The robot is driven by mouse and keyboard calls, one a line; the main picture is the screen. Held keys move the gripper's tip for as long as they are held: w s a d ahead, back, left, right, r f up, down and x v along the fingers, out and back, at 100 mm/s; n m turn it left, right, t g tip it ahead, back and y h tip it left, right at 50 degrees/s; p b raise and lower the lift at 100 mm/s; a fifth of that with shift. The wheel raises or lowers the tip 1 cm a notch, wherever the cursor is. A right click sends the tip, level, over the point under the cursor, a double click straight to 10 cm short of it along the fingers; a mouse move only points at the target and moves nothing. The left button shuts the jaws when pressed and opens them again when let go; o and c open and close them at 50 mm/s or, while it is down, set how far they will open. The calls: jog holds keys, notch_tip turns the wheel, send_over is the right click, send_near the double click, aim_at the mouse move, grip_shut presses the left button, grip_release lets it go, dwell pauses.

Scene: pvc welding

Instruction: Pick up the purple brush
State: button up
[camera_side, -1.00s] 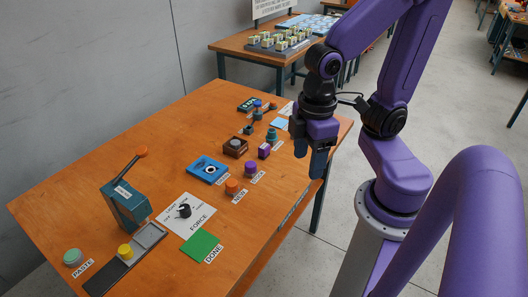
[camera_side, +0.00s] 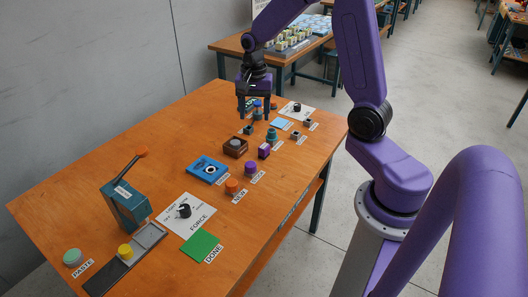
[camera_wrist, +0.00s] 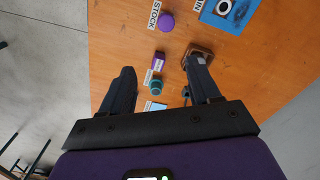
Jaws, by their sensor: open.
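A small purple block (camera_side: 264,151) with a pale label stands on the wooden table, right of a brown box. I cannot make out bristles, so I cannot tell for sure that it is the brush. It also shows in the wrist view as a purple block (camera_wrist: 158,62), between the fingertips in the picture. A round purple knob (camera_side: 250,168) sits nearby, beside the label STOCK in the wrist view. My gripper (camera_side: 256,114) is open and empty, pointing down over the far part of the table, behind the purple block.
A brown box with a grey dome (camera_side: 235,148) and a teal cylinder (camera_side: 271,135) flank the purple block. A blue tray (camera_side: 206,170) and an orange knob (camera_side: 231,186) are nearer. A lever press (camera_side: 125,205) stands front left. The table's left middle is clear.

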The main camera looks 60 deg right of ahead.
jog(key=w+d+f+m, duration=0.2)
jog(key=d+f+m, duration=0.1)
jog(key=d+m, duration=0.4)
jog(key=n, duration=0.1)
send_over(264, 146)
jog(key=f, duration=1.1)
jog(key=shift+s+a, duration=0.15)
jog(key=shift+s, duration=0.25)
jog(key=shift+w+d+f, duration=0.1)
jog(key=shift+w+f, duration=0.1)
jog(key=shift+f, duration=1.25)
jog(key=shift+w+d+f, duration=0.1)
jog(key=shift+w+f, duration=0.1)
jog(key=shift+f, duration=1.25)
jog(key=c, duration=1)
